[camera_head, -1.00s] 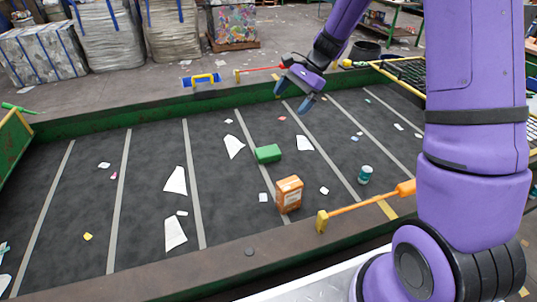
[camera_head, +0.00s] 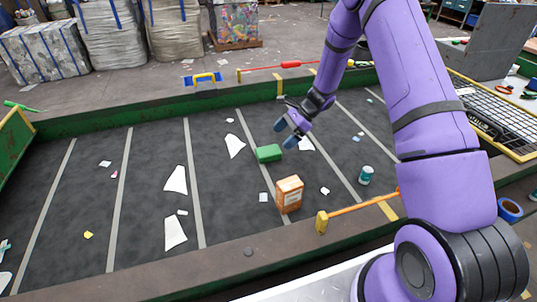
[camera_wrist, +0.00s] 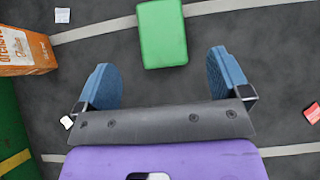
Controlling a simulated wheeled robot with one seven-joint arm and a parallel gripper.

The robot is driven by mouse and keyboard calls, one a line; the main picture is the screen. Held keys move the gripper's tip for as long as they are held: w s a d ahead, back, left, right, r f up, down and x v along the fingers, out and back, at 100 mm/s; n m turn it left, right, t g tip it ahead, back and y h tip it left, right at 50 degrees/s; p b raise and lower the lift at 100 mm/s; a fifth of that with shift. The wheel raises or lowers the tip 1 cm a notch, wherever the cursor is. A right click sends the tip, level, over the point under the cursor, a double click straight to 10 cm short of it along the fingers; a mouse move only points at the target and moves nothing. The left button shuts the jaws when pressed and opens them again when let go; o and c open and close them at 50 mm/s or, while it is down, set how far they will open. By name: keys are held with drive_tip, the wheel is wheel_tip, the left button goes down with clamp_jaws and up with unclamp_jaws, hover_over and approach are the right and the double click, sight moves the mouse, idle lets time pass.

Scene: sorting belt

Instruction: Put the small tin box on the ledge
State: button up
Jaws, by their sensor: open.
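A small green box (camera_head: 268,153), which I take to be the tin box, lies flat on the dark belt near its middle. My gripper (camera_head: 284,134) is open and empty, pointing down just above and beside the box. In the wrist view the green box (camera_wrist: 163,33) shows ahead of and between the two blue fingers, with no visible contact. The brown near rim of the belt (camera_head: 200,269) is a flat ledge; I cannot tell whether it is the ledge named.
An orange carton (camera_head: 289,194) stands close to the green box on the near side. A teal can (camera_head: 365,175) stands to the right.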

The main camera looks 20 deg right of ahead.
sight(270, 150)
drive_tip(key=x, duration=0.8)
drive_tip(key=shift+w+d+f, duration=0.1)
drive_tip(key=shift+d+f, duration=0.05)
drive_tip(key=c, duration=1.1)
wheel_tip(270, 150, up, 10)
drive_tip(key=shift+f, duration=0.15)
drive_tip(key=d+r+m+t+h, duration=0.2)
drive_tip(key=r+m+t, duration=0.1)
drive_tip(key=r+m, duration=0.1)
drive_tip(key=w+d+r+m+t+h, duration=0.1)
drive_tip(key=d+r+m+t+h, duration=0.1)
drive_tip(key=m, duration=0.3)
drive_tip(key=w+d+r+m+t+h, duration=0.1)
drive_tip(key=d+r+m+t+h, duration=0.1)
drive_tip(key=r+m, duration=0.3)
drive_tip(key=shift+w+d+r+m+t, duration=0.1)
drive_tip(key=shift+d+r+m+t, duration=0.25)
drive_tip(key=shift+t, duration=0.45)
